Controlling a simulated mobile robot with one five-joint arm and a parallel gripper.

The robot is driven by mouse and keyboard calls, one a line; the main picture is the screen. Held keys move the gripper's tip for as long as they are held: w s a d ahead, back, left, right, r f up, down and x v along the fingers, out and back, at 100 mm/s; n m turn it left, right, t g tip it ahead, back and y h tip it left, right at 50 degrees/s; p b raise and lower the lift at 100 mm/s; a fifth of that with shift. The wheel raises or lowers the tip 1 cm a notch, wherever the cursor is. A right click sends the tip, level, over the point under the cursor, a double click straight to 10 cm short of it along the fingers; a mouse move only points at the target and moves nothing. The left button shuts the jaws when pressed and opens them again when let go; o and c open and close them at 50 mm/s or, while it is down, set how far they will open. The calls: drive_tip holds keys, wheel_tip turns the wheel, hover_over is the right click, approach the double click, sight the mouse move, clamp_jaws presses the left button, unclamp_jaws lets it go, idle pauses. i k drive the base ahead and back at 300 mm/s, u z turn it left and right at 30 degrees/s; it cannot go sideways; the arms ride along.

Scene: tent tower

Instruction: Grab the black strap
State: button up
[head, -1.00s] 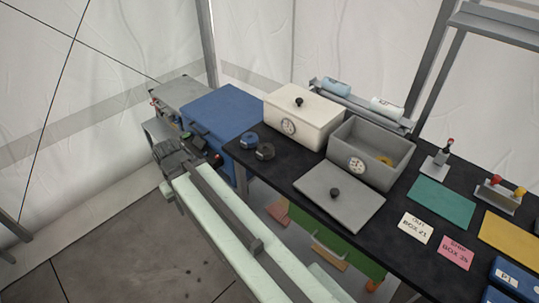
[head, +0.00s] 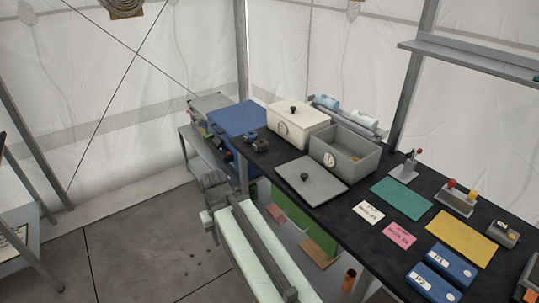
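The black strap (head: 261,145) is a small dark roll near the left end of the black-topped table (head: 318,208). A blue strap roll (head: 250,137) sits close behind it, to its left. My gripper (head: 212,183) is at the far end of my pale green arm, off the table's left side, lower in the picture and left of the black strap. It is apart from the strap. Its fingers are too small and too hidden by the arm's end to tell open from shut.
A white lidded box (head: 298,125) and an open grey box (head: 345,150) stand right of the straps, with a grey lid (head: 311,181) in front. A blue case (head: 236,118) stands behind left.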

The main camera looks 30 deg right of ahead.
sight(261, 145)
drive_tip(key=u, duration=0.3)
drive_tip(key=i, duration=0.85)
drive_tip(key=u, duration=0.7)
drive_tip(key=i, duration=0.9)
drive_tip(key=u, duration=0.1)
drive_tip(key=k, duration=0.7)
drive_tip(key=u, duration=0.25)
drive_tip(key=i, duration=0.7)
drive_tip(key=z, duration=0.1)
